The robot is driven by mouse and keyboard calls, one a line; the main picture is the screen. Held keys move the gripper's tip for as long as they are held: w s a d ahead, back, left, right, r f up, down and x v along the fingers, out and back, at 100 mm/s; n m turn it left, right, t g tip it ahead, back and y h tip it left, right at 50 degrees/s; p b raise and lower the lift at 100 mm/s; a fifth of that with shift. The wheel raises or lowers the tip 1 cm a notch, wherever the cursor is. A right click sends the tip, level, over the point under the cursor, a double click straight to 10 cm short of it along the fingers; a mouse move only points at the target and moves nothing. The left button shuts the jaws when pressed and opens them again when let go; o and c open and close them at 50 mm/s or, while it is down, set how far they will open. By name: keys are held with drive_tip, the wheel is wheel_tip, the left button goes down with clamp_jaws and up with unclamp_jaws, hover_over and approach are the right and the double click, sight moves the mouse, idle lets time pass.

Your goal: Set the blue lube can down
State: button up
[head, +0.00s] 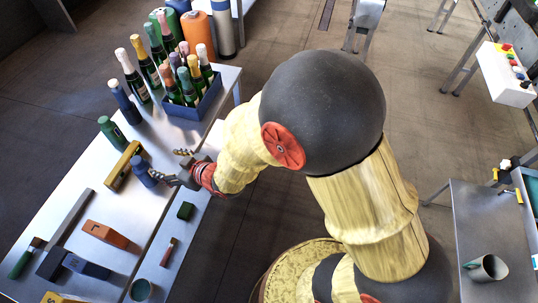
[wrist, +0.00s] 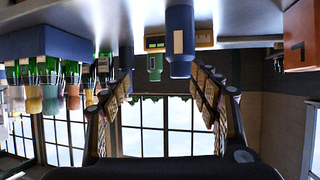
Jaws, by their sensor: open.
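The blue lube can (head: 142,172) appears to stand upright on the steel table (head: 165,130), near the middle of its length. In the wrist view, which is upside down, the blue can (wrist: 180,42) is at the top, just right of centre. My gripper (head: 169,166) is open, with one finger close beside the can and the other apart from it. In the wrist view my gripper's fingers (wrist: 164,78) are spread wide, with the can beyond their tips. Nothing is held. I cannot tell whether a finger touches the can.
A yellow level (head: 122,166) and a green bottle-shaped container (head: 112,133) are close to the can. A blue crate of bottles (head: 193,104) stands at the far end. An orange block (head: 106,235) and a grey bar (head: 66,233) lie nearer. Bare table shows between them.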

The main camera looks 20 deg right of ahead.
drive_tip(key=s+d+r+m+h, duration=0.1)
drive_tip(key=d+r+m+h, duration=0.15)
drive_tip(key=d+r, duration=0.45)
drive_tip(key=s+d+r+m+h, duration=0.1)
drive_tip(key=s+d+r+h, duration=0.3)
drive_tip(key=d, duration=0.6)
drive_tip(key=s+d+r+m+g, duration=0.2)
drive_tip(key=s+d+r, duration=0.2)
drive_tip(key=s, duration=0.5)
drive_tip(key=s+d+r+m+g+h, duration=0.1)
drive_tip(key=s+d, duration=0.4)
drive_tip(key=s, duration=0.5)
wheel_tip(320, 180, up, 3)
drive_tip(key=shift+d+f+m+g, duration=0.15)
drive_tip(key=shift+d+m+g, duration=0.3)
drive_tip(key=shift+g, duration=0.45)
